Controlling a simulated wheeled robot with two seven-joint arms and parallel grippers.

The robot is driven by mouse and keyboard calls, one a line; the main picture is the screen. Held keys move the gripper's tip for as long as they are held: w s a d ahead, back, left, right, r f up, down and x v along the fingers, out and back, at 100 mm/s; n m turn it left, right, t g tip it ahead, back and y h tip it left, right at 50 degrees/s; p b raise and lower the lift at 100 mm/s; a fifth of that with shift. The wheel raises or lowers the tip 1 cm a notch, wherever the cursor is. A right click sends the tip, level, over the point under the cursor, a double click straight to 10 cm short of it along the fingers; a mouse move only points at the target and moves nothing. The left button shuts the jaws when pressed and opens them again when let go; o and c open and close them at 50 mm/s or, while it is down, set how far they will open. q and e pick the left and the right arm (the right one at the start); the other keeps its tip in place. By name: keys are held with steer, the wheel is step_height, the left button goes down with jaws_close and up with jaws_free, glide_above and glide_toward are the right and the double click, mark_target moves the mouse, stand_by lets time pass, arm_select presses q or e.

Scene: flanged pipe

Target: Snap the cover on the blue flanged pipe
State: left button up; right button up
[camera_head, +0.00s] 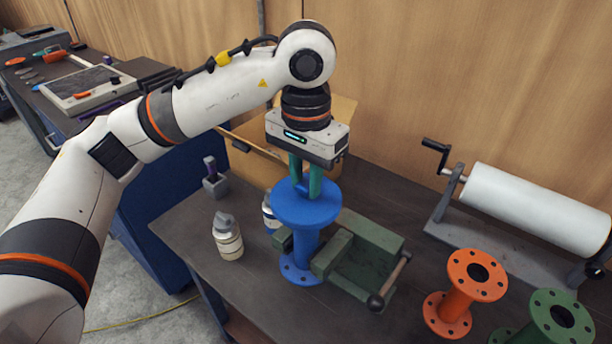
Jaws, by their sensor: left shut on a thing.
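The blue flanged pipe (305,243) stands upright at the jaws of a green vise (368,262), its lower flange showing beside the vise. A round blue cover (304,210) lies over the pipe's top end and hides the upper flange and opening. I cannot tell whether it is fully seated or a little above the flange. My left gripper (305,188) points down from above, its green fingers shut on the small raised grip in the middle of the cover. My right gripper is out of view.
An orange flanged pipe (464,292) and a green one (552,318) stand at the right front. Bottles (228,238) stand left of the vise. A white roll (535,208) on a stand is at the right, and a cardboard box (258,160) is behind.

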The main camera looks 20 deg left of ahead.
mark_target(306, 184)
arm_select(q)
steer(key=shift+b, duration=0.35)
stand_by(0.6)
steer(key=shift+f+b, duration=0.4)
steer(key=shift+b, duration=0.45)
stand_by(0.9)
steer(key=o, duration=1.5)
steer(key=shift+r, duration=0.2)
steer(key=shift+r+p, duration=2.1)
steer(key=shift+r, duration=0.55)
